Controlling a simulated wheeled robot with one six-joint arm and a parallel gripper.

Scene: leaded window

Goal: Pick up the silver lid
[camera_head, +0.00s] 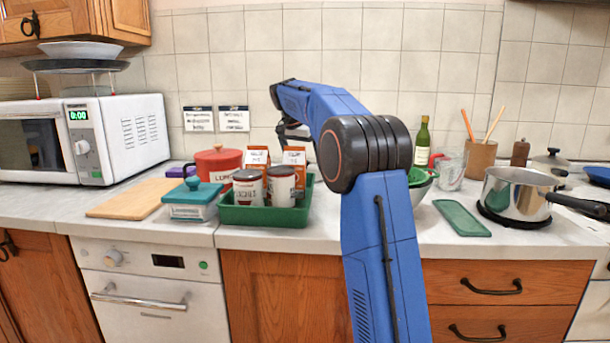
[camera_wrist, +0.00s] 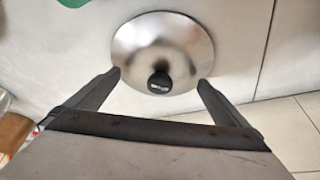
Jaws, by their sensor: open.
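The silver lid (camera_wrist: 165,42) shows in the wrist view as a round, shiny dome with a black knob (camera_wrist: 160,82). It lies on a pale surface. My gripper (camera_wrist: 160,80) is open and empty, with one finger to each side of the knob in the picture; the fingertips overlap the lid's near rim. Whether they touch it I cannot tell. In the head view my gripper (camera_head: 288,130) is small and partly hidden, at the back near the tiled wall. I cannot make out this lid below it there; cartons and my arm block that area.
A green tray (camera_head: 265,217) holds canisters and cartons, with a red pot (camera_head: 217,160) behind it. A green bottle (camera_head: 422,145), a glass (camera_head: 450,170) and a steel saucepan (camera_head: 515,195) stand to the right. A grey lid with a dark knob (camera_head: 551,158) is behind the saucepan.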

